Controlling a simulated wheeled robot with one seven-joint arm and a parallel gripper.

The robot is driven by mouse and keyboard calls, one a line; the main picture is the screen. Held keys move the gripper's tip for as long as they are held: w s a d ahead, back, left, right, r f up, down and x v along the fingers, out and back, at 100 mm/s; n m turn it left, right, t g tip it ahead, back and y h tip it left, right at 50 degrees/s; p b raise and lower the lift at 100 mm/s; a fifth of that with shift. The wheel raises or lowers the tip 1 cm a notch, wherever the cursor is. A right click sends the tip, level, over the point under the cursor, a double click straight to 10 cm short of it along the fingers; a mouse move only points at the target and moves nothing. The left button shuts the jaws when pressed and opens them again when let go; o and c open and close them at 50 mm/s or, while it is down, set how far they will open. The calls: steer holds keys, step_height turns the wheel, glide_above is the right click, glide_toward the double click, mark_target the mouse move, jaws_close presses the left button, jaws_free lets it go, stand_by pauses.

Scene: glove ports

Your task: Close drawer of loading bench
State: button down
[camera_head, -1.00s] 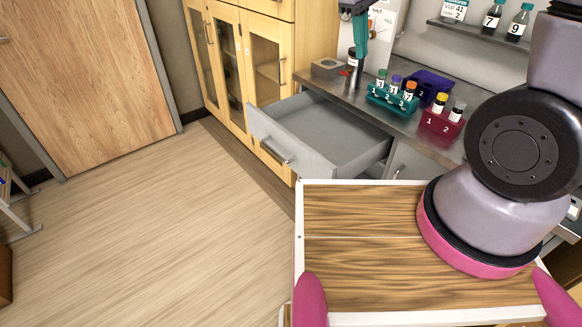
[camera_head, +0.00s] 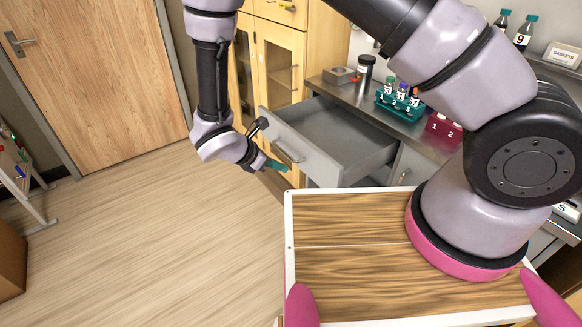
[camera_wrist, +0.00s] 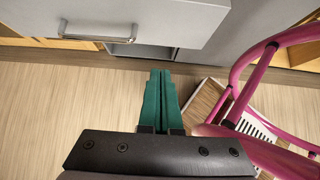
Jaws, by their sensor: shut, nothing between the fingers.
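The grey drawer (camera_head: 338,143) of the loading bench is pulled well out, and its inside looks empty. Its front carries a metal bar handle (camera_head: 287,152). My gripper (camera_head: 279,165) is in front of the drawer front, near the handle, with its green fingers together and nothing held. In the wrist view the shut green fingers (camera_wrist: 161,92) point toward the drawer front (camera_wrist: 175,18), below and to the right of the handle (camera_wrist: 97,34). A gap shows between fingertips and drawer there. Whether the fingers touch the drawer cannot be told in the head view.
The bench top holds a teal vial rack (camera_head: 399,104), a red rack (camera_head: 443,128), a grey block (camera_head: 338,75) and a dark jar (camera_head: 365,69). A wooden glass-door cabinet (camera_head: 280,65) stands behind the drawer. The floor (camera_head: 150,235) at left is open.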

steer(key=shift+w+d+f, duration=0.95)
steer(key=shift+d+f, duration=0.1)
steer(key=shift+d, duration=0.4)
steer(key=shift+w+d+f, duration=1)
steer(key=shift+d+f, duration=0.05)
steer(key=shift+d, duration=0.35)
steer(key=shift+w+d+f, duration=0.95)
steer(key=shift+d+f, duration=0.1)
steer(key=shift+d, duration=0.4)
